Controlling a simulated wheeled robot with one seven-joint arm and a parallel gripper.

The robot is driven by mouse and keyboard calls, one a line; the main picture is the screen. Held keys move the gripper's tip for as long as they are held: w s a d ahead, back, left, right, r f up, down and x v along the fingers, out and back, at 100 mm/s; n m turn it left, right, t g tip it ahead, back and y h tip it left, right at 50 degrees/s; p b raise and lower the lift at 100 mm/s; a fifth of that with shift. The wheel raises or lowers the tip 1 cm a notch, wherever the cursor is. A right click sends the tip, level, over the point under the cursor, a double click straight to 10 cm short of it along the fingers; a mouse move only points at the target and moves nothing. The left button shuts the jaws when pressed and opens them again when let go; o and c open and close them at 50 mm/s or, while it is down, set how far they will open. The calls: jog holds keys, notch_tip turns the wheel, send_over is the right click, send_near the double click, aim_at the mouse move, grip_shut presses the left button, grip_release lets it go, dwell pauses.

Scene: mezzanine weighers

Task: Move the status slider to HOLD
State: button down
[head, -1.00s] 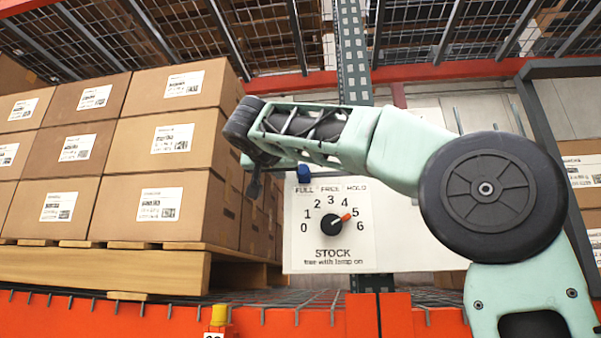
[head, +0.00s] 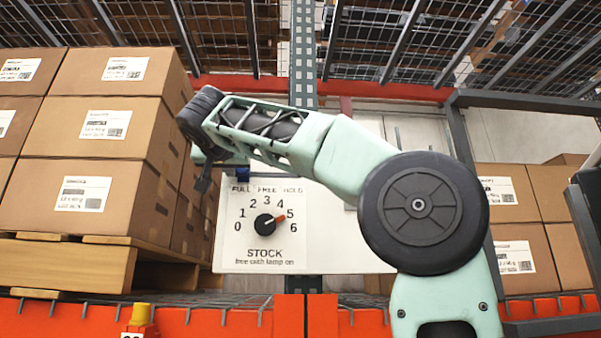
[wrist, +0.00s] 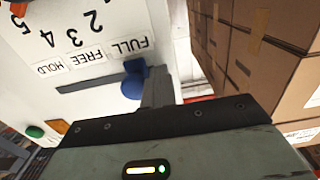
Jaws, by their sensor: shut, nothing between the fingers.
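The status slider has a round blue knob (wrist: 133,86) on a dark slot in the white panel (wrist: 105,20). In the wrist view the knob is at the FULL end, by the label FULL; FREE and HOLD follow along the row. My gripper (wrist: 158,88) is shut and empty, its fingers right beside the knob on the side away from FREE and HOLD. I cannot tell whether they touch it. In the head view my gripper (head: 202,182) is just left of the panel's label row, and my arm covers most of the slider.
Below the labels is a STOCK dial (head: 265,224) with its red pointer towards 5. Stacked cartons (head: 110,125) on a pallet stand close at left. An orange beam (head: 70,318) runs along the front.

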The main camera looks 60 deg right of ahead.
aim_at(271, 175)
jog(key=shift+s+d, duration=0.1)
jog(key=shift+s, duration=0.05)
jog(key=shift+s+d+b, duration=0.6)
jog(key=shift+s+d, duration=0.25)
jog(key=shift+s, duration=0.2)
jog(key=shift+s+d+b, duration=0.6)
jog(key=shift+s+d, duration=0.2)
jog(key=shift+s, duration=0.2)
jog(key=shift+s+d, duration=0.2)
jog(key=shift+s, duration=0.05)
jog(key=shift+s+d+b, duration=0.35)
jog(key=shift+s+d, duration=0.1)
jog(key=shift+s, duration=0.15)
jog(key=shift+s+d, duration=0.2)
jog(key=shift+s, duration=0.1)
jog(key=shift+s+d+b, duration=0.45)
jog(key=shift+s+d, duration=0.25)
jog(key=shift+s, duration=0.25)
jog(key=shift+w+a, duration=0.1)
jog(key=shift+w, duration=0.1)
jog(key=shift+w+a, duration=0.35)
jog(key=shift+w, duration=0.1)
